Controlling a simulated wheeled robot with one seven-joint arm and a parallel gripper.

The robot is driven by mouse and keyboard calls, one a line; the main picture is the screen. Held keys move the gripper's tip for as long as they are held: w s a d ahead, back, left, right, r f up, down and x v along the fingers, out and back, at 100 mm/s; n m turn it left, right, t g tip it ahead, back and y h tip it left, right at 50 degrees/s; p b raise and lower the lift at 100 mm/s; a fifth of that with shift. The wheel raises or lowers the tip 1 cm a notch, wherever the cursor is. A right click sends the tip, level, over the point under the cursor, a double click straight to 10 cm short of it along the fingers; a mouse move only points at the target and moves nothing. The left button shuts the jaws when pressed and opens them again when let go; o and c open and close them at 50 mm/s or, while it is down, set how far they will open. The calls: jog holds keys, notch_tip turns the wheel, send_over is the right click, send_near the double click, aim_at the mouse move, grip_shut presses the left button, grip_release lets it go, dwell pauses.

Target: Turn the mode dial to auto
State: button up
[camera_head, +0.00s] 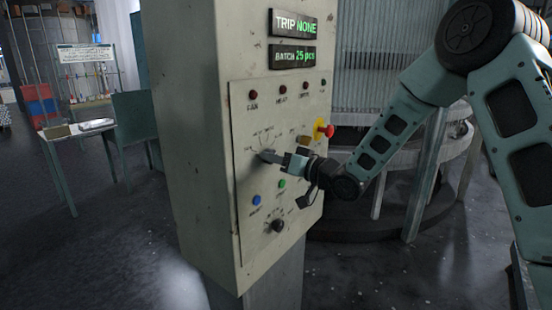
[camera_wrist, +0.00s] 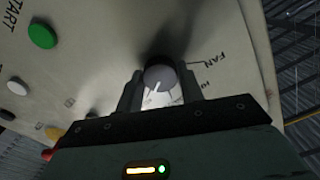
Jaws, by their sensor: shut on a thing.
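The grey control panel (camera_head: 245,170) is on the front of a tall cabinet. My gripper (camera_head: 280,158) reaches it from the right and is shut on a round grey dial (camera_head: 265,155) at the panel's left middle. In the wrist view the dial (camera_wrist: 158,77) sits between both fingers and has a white pointer line. A label like "FAN" or "FAR" and a smaller "HI" are beside it. The head view is too small to read the marks around this dial, so I cannot tell its setting. A second, dark dial (camera_head: 277,226) is lower on the panel.
A green button (camera_head: 282,184), marked START in the wrist view (camera_wrist: 42,36), and a blue button (camera_head: 256,200) are below the held dial. A red emergency button (camera_head: 324,129) protrudes at right, near my arm. Displays (camera_head: 293,24) above read TRIP NONE and BATCH 25 pcs.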

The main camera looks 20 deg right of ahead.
dwell(0.5)
jog(key=o, duration=1)
jog(key=shift+d, duration=0.1)
jog(key=b+v, duration=0.4)
jog(key=v, duration=1.3)
jog(key=shift+s+d, duration=0.1)
jog(key=shift+s, duration=0.05)
